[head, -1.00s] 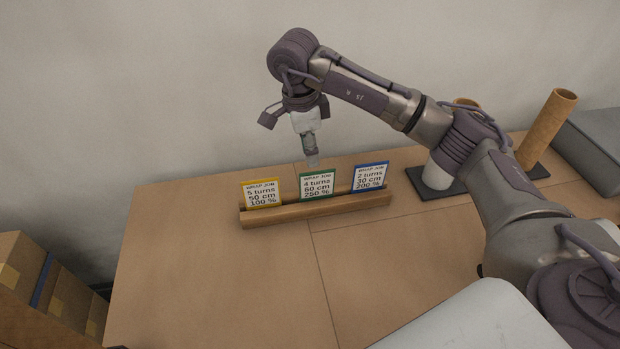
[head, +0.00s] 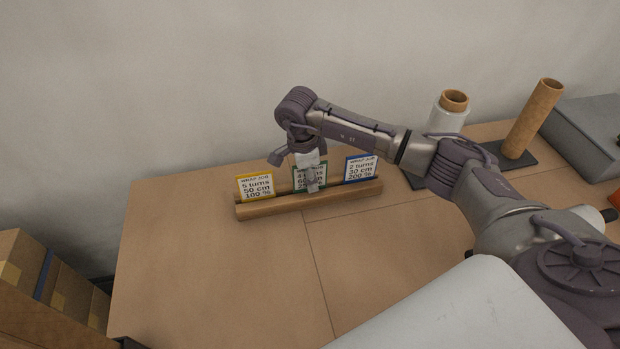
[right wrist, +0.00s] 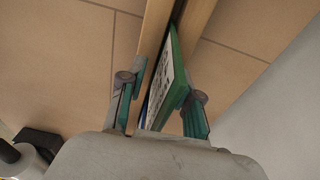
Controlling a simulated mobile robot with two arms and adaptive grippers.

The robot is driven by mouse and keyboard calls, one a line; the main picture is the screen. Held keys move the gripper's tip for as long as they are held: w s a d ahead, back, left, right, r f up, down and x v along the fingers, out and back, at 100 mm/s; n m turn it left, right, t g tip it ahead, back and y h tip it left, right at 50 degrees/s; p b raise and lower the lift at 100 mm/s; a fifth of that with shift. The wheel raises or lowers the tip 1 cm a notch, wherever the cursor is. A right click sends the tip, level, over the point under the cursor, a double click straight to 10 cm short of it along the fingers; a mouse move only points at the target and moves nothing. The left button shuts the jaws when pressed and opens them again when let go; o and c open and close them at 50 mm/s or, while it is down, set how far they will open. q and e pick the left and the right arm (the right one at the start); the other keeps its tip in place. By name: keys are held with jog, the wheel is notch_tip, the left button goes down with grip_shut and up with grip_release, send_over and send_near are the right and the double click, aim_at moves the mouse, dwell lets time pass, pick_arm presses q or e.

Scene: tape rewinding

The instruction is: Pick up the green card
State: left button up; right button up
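The green card (head: 299,180) stands upright in the middle of the wooden card holder (head: 310,203), between a yellow card (head: 256,187) and a blue card (head: 361,169). My right gripper (head: 313,185) is lowered over the green card and hides part of its print. In the right wrist view the green card (right wrist: 173,80) lies between the two fingers of my right gripper (right wrist: 163,92). The fingers are apart, one on each side of the card, with a clear gap on the left side. My left gripper is not in view.
A white film roll (head: 447,113) and a brown cardboard tube (head: 532,118) stand on dark bases at the right back. A grey box (head: 585,138) is at the far right. The table (head: 220,270) in front of the holder is clear.

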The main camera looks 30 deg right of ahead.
jog(key=shift+c, duration=0.3)
grip_shut()
jog(key=shift+r, duration=0.1)
